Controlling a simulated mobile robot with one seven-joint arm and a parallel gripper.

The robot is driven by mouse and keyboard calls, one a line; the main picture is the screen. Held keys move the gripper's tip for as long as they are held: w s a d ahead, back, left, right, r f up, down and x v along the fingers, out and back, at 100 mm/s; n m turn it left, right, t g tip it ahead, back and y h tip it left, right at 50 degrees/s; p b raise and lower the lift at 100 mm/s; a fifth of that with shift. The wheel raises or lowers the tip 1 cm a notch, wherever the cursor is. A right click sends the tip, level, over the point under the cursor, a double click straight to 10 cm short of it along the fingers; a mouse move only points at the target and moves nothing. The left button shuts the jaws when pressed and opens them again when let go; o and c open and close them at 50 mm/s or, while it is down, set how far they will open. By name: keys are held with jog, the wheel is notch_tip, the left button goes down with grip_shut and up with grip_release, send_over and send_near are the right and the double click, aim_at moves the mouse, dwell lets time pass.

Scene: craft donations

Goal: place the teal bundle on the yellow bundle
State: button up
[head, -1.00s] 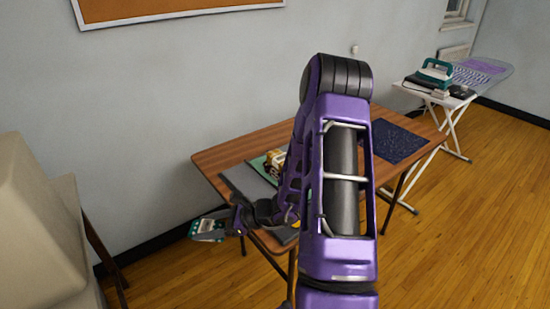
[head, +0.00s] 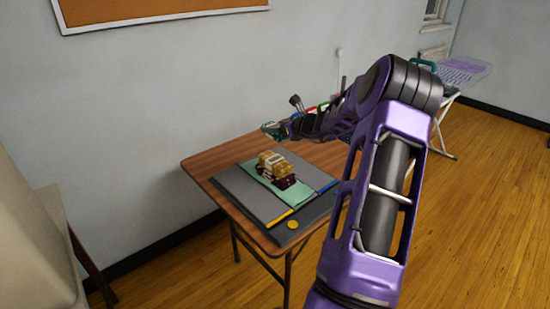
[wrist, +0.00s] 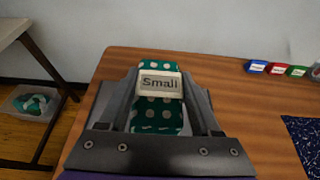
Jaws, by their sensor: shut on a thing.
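The teal bundle (wrist: 158,119), white-dotted with a cream "Small" label, sits between the fingers of my gripper (wrist: 160,92) in the wrist view. In the head view my gripper (head: 279,129) holds the teal bundle (head: 269,127) in the air over the back of the table, behind and above the yellow bundle. The yellow bundle (head: 273,162) has a pale label and rests on a dark maroon bundle (head: 286,182) on a green mat. The two bundles do not show in the wrist view.
The green mat (head: 263,182) lies on a grey board (head: 236,189) on the wooden table (head: 208,161). A yellow disc (head: 293,224) lies near the front. Blue, red and green labelled blocks (wrist: 277,69) stand at the table's far edge. A dark blue sheet (wrist: 303,138) lies at the right.

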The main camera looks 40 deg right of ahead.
aim_at(276, 159)
notch_tip(276, 159, down, 9)
jog(key=shift+b, duration=0.75)
jog(key=shift+f, duration=0.25)
jog(key=o, duration=1.4)
jog(key=shift+r, duration=0.15)
jog(key=shift+c, duration=0.2)
jog(key=shift+r, duration=0.1)
jog(key=shift+s+r, duration=0.1)
jog(key=shift+s, duration=0.1)
jog(key=p+v, duration=0.1)
jog(key=v, duration=1)
jog(key=shift+s+r, duration=0.15)
jog(key=shift+s, duration=0.1)
